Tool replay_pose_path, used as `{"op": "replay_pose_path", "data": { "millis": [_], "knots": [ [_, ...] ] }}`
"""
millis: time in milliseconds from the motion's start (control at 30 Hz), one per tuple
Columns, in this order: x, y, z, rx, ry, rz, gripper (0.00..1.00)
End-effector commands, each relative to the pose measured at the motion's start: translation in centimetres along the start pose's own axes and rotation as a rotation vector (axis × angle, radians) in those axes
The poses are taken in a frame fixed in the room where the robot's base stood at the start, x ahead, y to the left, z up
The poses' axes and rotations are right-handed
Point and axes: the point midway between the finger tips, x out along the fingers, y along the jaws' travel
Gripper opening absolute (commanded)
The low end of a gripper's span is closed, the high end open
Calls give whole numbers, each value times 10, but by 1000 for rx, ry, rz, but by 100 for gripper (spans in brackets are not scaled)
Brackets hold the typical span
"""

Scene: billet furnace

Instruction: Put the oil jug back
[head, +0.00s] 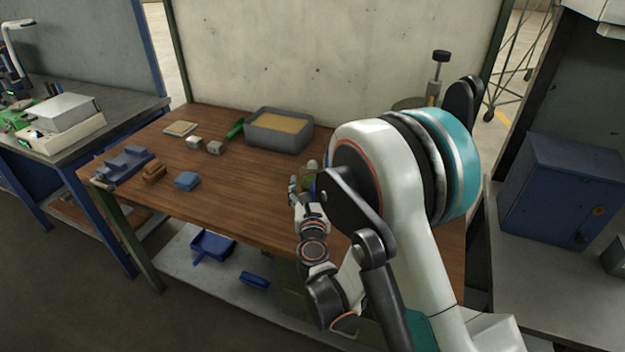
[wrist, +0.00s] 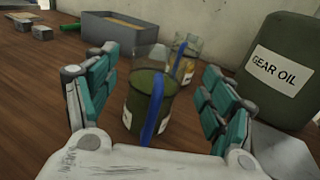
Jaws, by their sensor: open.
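A dark green jug (wrist: 137,98) with a blue handle stands on the wooden bench in the wrist view, between the spread fingers of my gripper (wrist: 160,64). The handle faces me, and I see no finger touching the jug. A second, clear jug (wrist: 188,62) with amber contents and a label stands just behind it. I cannot tell which one is the oil jug. In the head view my gripper (head: 307,192) is low over the bench, and my arm hides much of the area around it.
A large green gear oil can (wrist: 285,65) stands close on the right in the wrist view. A grey bin (head: 279,131) of sandy material stands at the back of the bench (head: 232,190). Small blocks and a blue vise (head: 125,163) lie to the left. The front middle is clear.

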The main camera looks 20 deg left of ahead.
Motion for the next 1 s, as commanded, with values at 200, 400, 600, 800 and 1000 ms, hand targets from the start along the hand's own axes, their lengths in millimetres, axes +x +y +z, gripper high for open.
{"op": "replay_pose_path", "data": {
  "millis": [200, 400, 600, 800, 1000],
  "knots": [
    [-28, 0, -7, 0, 0, 0, 76],
    [-50, 0, -5, 0, 0, 0, 76],
    [-62, 0, -3, 0, 0, 0, 76],
    [-64, 0, -1, 0, 0, -1, 76],
    [-64, 0, -1, 0, 0, -1, 76]
  ]
}}
